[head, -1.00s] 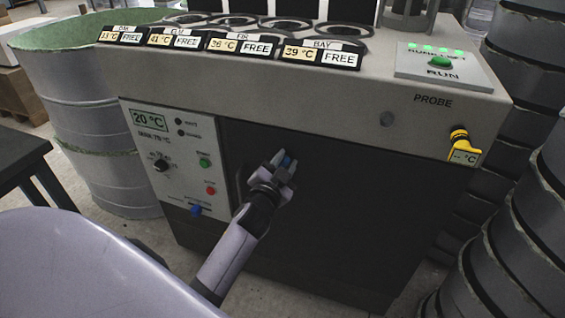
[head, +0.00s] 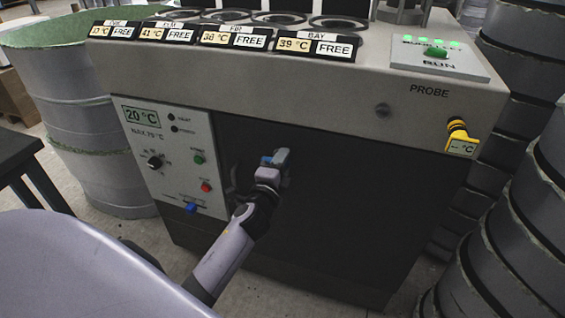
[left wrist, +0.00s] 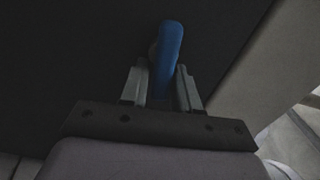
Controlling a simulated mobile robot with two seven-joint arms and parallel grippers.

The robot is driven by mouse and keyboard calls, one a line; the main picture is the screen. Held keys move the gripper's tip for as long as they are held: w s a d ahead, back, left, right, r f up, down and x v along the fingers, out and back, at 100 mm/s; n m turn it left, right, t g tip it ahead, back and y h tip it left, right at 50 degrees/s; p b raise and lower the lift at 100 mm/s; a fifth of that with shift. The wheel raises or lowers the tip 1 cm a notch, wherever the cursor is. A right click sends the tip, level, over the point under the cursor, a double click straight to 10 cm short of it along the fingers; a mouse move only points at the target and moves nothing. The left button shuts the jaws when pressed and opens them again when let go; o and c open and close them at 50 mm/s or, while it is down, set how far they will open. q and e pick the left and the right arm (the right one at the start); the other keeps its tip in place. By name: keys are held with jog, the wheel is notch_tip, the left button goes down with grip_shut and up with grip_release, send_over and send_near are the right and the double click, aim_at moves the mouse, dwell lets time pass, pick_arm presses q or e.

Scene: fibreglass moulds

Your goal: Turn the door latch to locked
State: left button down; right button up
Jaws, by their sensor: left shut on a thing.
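The blue door latch (left wrist: 168,50) stands between the two fingers of my left gripper (left wrist: 163,85) in the left wrist view, against the dark door. In that picture its free end points upward and a little right. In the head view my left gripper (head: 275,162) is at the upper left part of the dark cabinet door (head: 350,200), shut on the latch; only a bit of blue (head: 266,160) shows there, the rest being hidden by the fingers. My right gripper is not in view.
Left of the door is a control panel (head: 165,125) with a 20 °C display, a knob, green and red buttons and a blue slider (head: 191,208). A yellow probe (head: 458,135) hangs at the right. Grey drums (head: 85,120) and stacked moulds (head: 525,220) flank the cabinet.

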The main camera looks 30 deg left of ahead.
pick_arm(q)
jog(key=shift+a+f+m, duration=0.15)
jog(key=shift+m, duration=0.45)
jog(key=c, duration=1)
grip_release()
jog(key=shift+c, duration=0.2)
jog(key=v, duration=0.7)
jog(key=shift+s, duration=0.1)
